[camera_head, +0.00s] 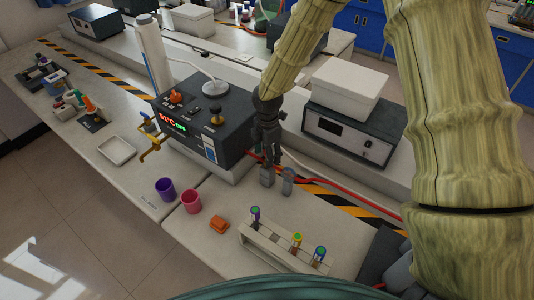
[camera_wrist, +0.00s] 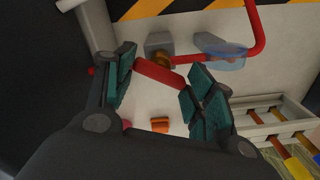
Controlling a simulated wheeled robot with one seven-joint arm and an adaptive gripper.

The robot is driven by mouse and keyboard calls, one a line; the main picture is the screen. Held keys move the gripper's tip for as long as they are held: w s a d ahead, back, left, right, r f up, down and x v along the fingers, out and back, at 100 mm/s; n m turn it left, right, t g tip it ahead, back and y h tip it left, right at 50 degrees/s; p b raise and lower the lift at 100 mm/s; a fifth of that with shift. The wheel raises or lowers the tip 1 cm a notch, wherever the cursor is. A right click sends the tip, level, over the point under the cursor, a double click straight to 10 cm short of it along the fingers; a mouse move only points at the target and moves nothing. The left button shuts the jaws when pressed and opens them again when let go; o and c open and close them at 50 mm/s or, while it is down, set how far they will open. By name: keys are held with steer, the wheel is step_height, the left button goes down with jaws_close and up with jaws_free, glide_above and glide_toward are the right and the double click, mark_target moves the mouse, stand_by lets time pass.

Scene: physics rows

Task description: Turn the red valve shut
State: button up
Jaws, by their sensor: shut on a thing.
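In the wrist view, the red valve handle (camera_wrist: 159,74) is a short red bar between my fingers. A brass valve body (camera_wrist: 162,61) shows behind it, beside a grey block (camera_wrist: 159,43). My gripper (camera_wrist: 160,84) is shut on the handle, with dark green finger pads at its two ends. The handle slants down to the right, at an angle to the red pipe (camera_wrist: 204,58) running right from the valve. In the head view, my gripper (camera_head: 268,150) points down by the right side of the black control box (camera_head: 210,115); the handle is hidden there.
A white rack (camera_head: 275,245) with several coloured tubes stands in front. An orange block (camera_head: 219,223), pink cup (camera_head: 190,201) and purple cup (camera_head: 165,189) stand left of it. A black-and-white instrument (camera_head: 345,118) stands right of my arm. A bluish clear oval (camera_wrist: 224,60) overlaps the pipe.

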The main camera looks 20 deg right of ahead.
steer(key=m, duration=0.6)
steer(key=shift+d+b, duration=0.15)
steer(key=shift+b, duration=0.25)
steer(key=m, duration=0.6)
steer(key=shift+b, duration=0.35)
steer(key=shift+m, duration=0.5)
steer(key=o, duration=1)
steer(key=shift+w, duration=0.1)
steer(key=shift+r, duration=0.1)
step_height(320, 180, up, 12)
